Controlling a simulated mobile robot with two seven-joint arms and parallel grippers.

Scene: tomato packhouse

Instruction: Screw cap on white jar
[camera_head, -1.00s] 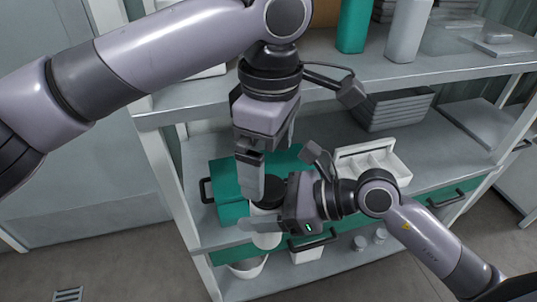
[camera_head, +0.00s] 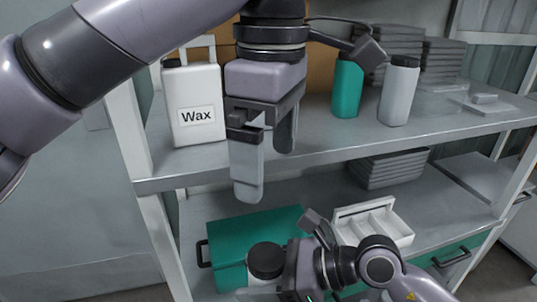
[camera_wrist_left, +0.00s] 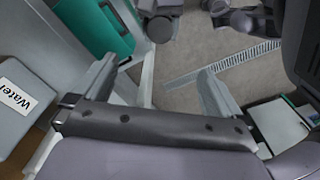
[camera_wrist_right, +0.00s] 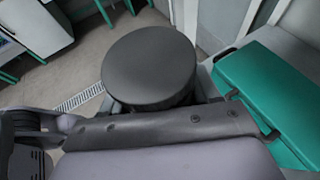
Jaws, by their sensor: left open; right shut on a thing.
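The white jar (camera_head: 257,281) is at the bottom of the head view, with a dark round cap (camera_head: 265,260) seated on its top. The cap also fills the middle of the right wrist view (camera_wrist_right: 150,65), where it hides the jar below it. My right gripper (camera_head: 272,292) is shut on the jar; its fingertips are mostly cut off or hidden. My left gripper (camera_head: 267,168) is open and empty, fingers pointing down, well above the cap and apart from it. Its two spread fingers show in the left wrist view (camera_wrist_left: 158,88). I cannot tell how tight the cap is.
A Wax canister (camera_head: 196,105), a green bottle (camera_head: 347,88) and a grey bottle (camera_head: 398,92) stand on the upper shelf (camera_head: 330,140). A green case (camera_head: 225,235) and a white divided tray (camera_head: 392,225) lie on the lower shelf, near my right arm.

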